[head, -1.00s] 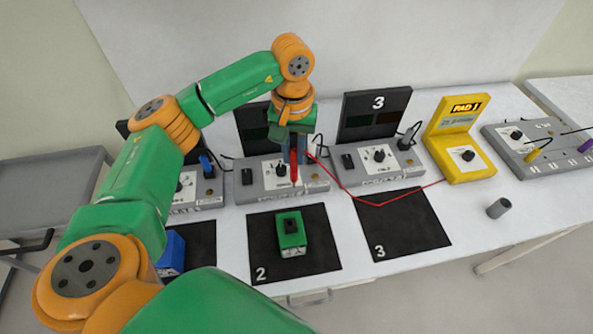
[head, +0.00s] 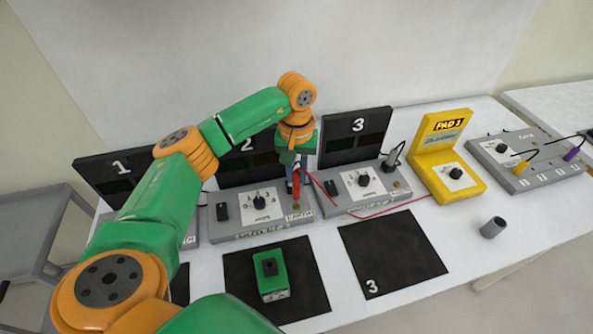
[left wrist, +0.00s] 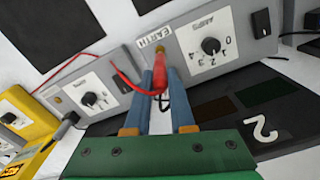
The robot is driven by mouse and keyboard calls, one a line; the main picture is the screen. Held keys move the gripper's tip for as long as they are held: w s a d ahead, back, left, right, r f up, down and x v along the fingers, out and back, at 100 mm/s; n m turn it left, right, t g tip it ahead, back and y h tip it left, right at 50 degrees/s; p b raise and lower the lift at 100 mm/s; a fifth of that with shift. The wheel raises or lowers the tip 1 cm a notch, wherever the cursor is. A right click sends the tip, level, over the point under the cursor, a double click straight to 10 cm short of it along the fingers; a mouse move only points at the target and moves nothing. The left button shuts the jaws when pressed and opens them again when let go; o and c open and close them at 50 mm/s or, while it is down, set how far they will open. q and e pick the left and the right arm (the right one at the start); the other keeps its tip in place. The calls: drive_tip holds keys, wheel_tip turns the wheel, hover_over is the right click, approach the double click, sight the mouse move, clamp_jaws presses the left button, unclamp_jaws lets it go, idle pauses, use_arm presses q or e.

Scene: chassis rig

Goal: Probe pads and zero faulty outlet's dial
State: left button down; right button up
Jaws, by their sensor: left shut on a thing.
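My left gripper (head: 297,172) is shut on a red probe (head: 295,194), which points down over the right end of outlet unit 2 (head: 230,226). In the left wrist view the probe (left wrist: 160,72) sits between the fingers, its tip beside the EARTH label (left wrist: 152,37). I cannot tell whether the tip touches a pad. Unit 2's dial (head: 259,202) is left of the probe. Unit 1 is mostly behind my arm.
A green plug block (head: 271,274) lies on the mat marked 2 (head: 311,292). Mat 3 (head: 395,255) is empty. A grey cylinder (head: 493,227) stands near the front edge. A grey strip (head: 530,165) with yellow and purple plugs is at right.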

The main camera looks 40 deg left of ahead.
use_arm(q)
drive_tip(key=shift+s+r, duration=0.15)
drive_tip(key=shift+s, duration=0.05)
drive_tip(key=shift+w, duration=0.15)
drive_tip(key=shift+f+b, duration=0.4)
drive_tip(key=shift+f, duration=0.2)
idle(1.3)
wheel_tip(320, 180, up, 7)
drive_tip(key=p, duration=0.6)
drive_tip(key=shift+r, duration=0.15)
drive_tip(key=shift+d, duration=0.1)
idle(0.7)
